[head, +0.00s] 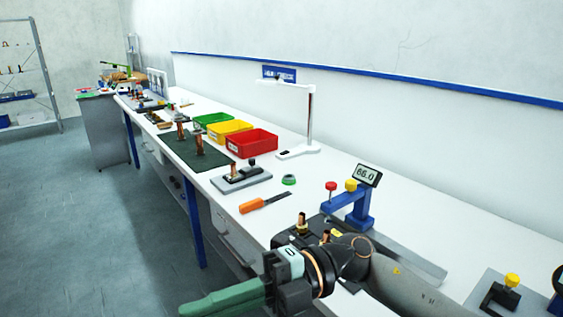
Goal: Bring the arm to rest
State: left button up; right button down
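My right arm (400,282) comes in from the lower right and reaches left over the front edge of the bench. My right gripper (192,307), with long green fingers, points left over the floor in front of the bench. The fingers overlap from this angle, and the lower part is cut off by the picture edge, so their gap is hidden. I see nothing held at the fingertips. My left arm and gripper are out of view.
The white bench (300,187) holds red (252,143), yellow (228,132) and green (208,121) bins, a green mat (182,150), an orange-handled tool (265,203) and a blue gauge stand (350,205). Copper-coloured parts stand close behind my wrist. Floor (80,230) at left is clear.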

jog(key=w+d+f+m+t+y, duration=0.25)
jog(key=w+m+t, duration=0.25)
jog(key=m+t, duration=0.4)
jog(key=w+d+f+m+t+y, duration=0.25)
jog(key=w+m+t, duration=0.25)
jog(key=m+t, duration=0.4)
jog(key=w+d+f+m+t+h, duration=0.1)
jog(key=d+f+m+t+h, duration=0.35)
jog(key=f+m+h, duration=0.35)
jog(key=w+d+f+m+t+h, duration=0.1)
jog(key=d+f+m+t+h, duration=0.2)
jog(key=d+f+m+h, duration=0.5)
jog(key=s+d+f+m+g+h, duration=0.1)
jog(key=s+d+f+g, duration=0.3)
jog(key=s+f, duration=0.4)
jog(key=s+d+f+m+g+h, duration=0.1)
jog(key=s+d+f+g, duration=0.3)
jog(key=s+f, duration=0.5)
notch_tip(320, 180, down, 6)
jog(key=shift+f+m+h, duration=0.25)
jog(key=shift+m+h, duration=0.15)
jog(key=shift+h, duration=0.3)
